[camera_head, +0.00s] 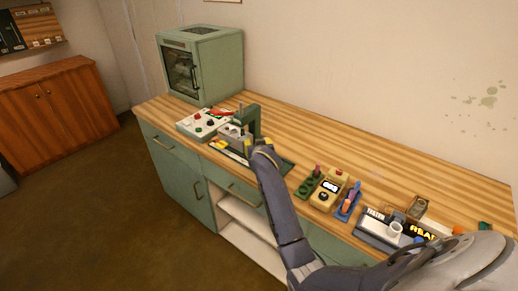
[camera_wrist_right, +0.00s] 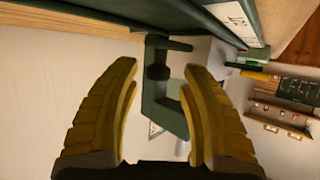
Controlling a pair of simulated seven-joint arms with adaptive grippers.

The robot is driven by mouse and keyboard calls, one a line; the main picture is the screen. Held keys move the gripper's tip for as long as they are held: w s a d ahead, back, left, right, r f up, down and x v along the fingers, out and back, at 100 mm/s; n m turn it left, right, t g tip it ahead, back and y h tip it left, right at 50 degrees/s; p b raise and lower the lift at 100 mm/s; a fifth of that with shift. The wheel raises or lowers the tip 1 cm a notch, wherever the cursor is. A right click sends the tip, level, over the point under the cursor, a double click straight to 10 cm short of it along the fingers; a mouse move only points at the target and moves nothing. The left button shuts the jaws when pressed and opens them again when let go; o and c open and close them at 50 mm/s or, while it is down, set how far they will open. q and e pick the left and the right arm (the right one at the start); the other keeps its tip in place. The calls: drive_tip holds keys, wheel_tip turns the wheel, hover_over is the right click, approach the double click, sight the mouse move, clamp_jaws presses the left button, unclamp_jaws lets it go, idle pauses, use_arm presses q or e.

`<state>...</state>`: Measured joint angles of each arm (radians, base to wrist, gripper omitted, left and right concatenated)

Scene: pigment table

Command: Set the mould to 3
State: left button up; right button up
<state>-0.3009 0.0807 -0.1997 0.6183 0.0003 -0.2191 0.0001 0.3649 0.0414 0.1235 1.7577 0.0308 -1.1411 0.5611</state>
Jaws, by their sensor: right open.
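The green press (camera_head: 250,119) stands on a dark base plate (camera_head: 284,163) near the table's front edge. A small grey block (camera_head: 230,132), perhaps the mould, sits at its left side; no number on it can be read. My right gripper (camera_head: 257,146) is in front of the press, its yellow fingers apart and empty. In the right wrist view my right gripper (camera_wrist_right: 160,105) is open, and the press's green frame (camera_wrist_right: 158,110) with a dark round part (camera_wrist_right: 158,72) shows beyond and between the fingers. Contact cannot be told. My left gripper is out of view.
A white panel (camera_head: 187,125) with coloured knobs lies left of the press, and a green cabinet oven (camera_head: 204,60) stands behind it. To the right are a yellow device with a display (camera_head: 326,194), a blue rack (camera_head: 346,208) and a tester (camera_head: 378,232). The table's back strip is clear.

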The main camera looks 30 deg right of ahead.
drive_tip(key=v, duration=1.1)
idle(0.3)
